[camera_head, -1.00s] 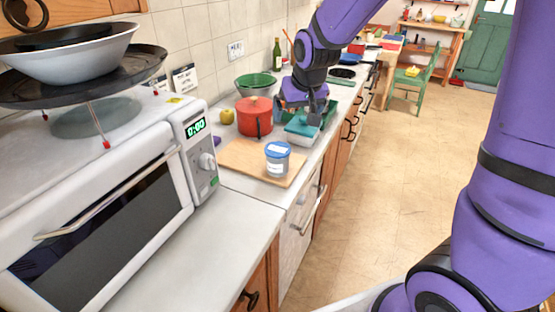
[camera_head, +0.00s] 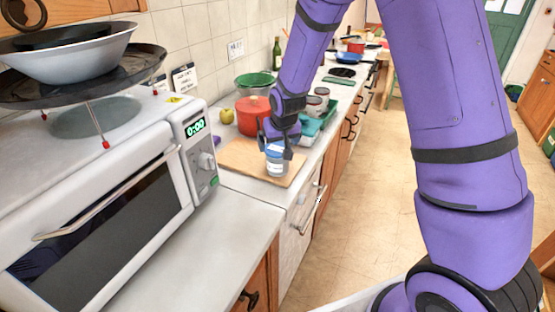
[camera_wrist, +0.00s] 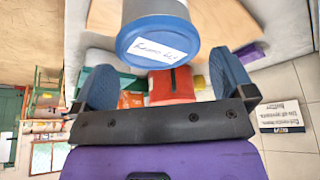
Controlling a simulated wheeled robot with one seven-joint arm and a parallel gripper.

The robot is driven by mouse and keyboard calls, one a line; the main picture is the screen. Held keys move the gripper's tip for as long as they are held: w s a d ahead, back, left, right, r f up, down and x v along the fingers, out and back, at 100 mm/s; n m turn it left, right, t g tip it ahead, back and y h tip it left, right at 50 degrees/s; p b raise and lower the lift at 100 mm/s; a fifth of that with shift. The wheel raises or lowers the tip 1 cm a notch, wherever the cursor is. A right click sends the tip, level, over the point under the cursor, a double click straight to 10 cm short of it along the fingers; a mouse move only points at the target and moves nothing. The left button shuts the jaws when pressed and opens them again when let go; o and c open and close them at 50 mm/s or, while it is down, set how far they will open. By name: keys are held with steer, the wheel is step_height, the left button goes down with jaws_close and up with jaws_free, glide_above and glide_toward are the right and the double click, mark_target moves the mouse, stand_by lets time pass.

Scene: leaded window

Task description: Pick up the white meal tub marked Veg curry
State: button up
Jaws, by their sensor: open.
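A whitish tub with a blue lid (camera_head: 277,170) stands upright on the wooden board. In the wrist view its lid (camera_wrist: 158,40) fills the top middle and carries a white label with handwriting I cannot read surely. I see no label that clearly reads Veg curry. My gripper (camera_head: 277,147) is open, at the tub's top from above. In the wrist view one blue finger lies on each side, with the lid just beyond and between the fingertips. Whether they touch the tub I cannot tell.
The wooden board (camera_head: 238,155) lies on the counter beside the microwave (camera_head: 105,195). A red pot (camera_head: 250,112) stands close behind the tub. A teal tray (camera_head: 312,127) stands behind right, with jars or tubs (camera_head: 314,106) at it. The counter's front edge is close to the right.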

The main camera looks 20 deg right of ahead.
mark_target(278, 148)
steer(key=shift+s+x, duration=0.15)
steer(key=shift+x, duration=1.25)
steer(key=shift+s+x, duration=0.15)
steer(key=shift+x, duration=1.25)
steer(key=shift+f, duration=0.1)
steer(key=c, duration=0.9)
steer(key=shift+o, duration=0.2)
